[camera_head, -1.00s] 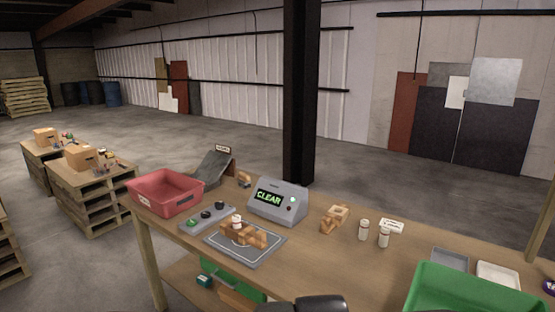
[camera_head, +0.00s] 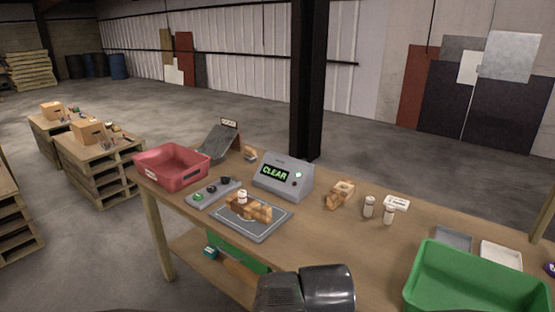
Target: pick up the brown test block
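A brown blocky object (camera_head: 259,212) lies on the grey plate (camera_head: 262,233) at the front of the workbench, left of the picture's middle. A small white jar with a red band (camera_head: 242,198) is at its left end. A second brown blocky object (camera_head: 341,193) sits on the bench right of the grey display box. I cannot tell from their looks which one is the test block. A dark part of my arm shows at the bottom edge, in front of the bench. My gripper's fingers are not in view.
The display box (camera_head: 285,178) reads CLEAR. A red bin (camera_head: 172,165) stands at the left end, with a button panel (camera_head: 213,193) beside it. Two white bottles (camera_head: 369,207) stand right of the second brown object. A green bin (camera_head: 478,283) fills the front right. The bench middle is clear.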

